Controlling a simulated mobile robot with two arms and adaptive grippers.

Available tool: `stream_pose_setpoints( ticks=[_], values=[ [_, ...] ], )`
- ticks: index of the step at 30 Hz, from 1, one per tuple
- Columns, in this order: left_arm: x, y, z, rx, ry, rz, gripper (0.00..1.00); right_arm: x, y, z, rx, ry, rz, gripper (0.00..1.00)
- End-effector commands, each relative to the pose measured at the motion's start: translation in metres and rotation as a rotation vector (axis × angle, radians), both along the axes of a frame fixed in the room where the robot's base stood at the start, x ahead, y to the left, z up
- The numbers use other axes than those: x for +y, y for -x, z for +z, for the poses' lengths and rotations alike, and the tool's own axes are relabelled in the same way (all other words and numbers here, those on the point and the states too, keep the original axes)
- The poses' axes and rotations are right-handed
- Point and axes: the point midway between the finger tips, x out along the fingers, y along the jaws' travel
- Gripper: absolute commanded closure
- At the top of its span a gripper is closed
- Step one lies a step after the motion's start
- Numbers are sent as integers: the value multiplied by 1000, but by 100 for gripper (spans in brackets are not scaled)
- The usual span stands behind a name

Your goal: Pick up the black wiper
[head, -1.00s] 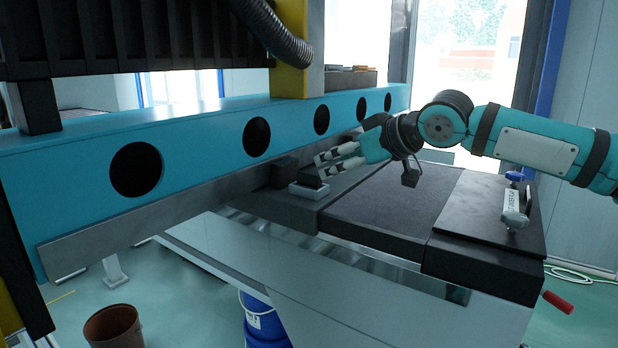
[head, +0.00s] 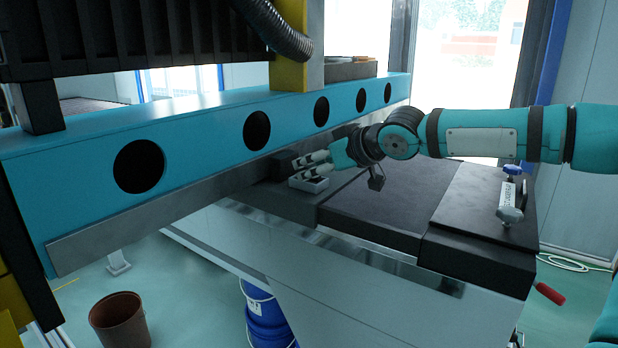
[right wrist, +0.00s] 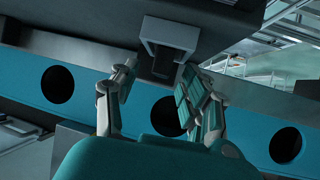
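A small light-rimmed holder (head: 316,186) with a dark top sits on the dark bench by the beam. In the right wrist view the holder (right wrist: 148,27) is a pale frame around a black piece (right wrist: 163,64), which looks like the black wiper. My right gripper (head: 295,171) is over the holder, its fingers pointing left. In the right wrist view the right gripper (right wrist: 158,67) has its fingers apart, one on each side of the black piece, with nothing clearly gripped. Whether they touch it I cannot tell. My left gripper is not in view.
A long teal beam (head: 205,136) with round holes runs close behind the right gripper. A dark block (head: 270,168) stands left of the holder. A white and blue clamp-like tool (head: 510,200) lies on the bench's right end. A brown bucket (head: 119,322) stands on the floor.

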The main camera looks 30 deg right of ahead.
Motion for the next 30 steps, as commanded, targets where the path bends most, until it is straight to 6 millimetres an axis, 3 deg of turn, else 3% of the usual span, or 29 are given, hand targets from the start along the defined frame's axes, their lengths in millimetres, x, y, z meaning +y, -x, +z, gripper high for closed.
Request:
stream_pose_setpoints(
  ticks=[1, 10, 22, 30],
  values=[
    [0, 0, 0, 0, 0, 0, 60, 0, 0, 0, 0, 0, 0, 62],
    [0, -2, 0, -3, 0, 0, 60, 0, 0, 0, 1, 0, 0, 100],
    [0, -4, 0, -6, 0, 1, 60, 0, 0, 4, -2, 0, 0, 100],
    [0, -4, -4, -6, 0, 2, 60, 0, 0, 34, -3, -1, 0, 100]
  ],
)
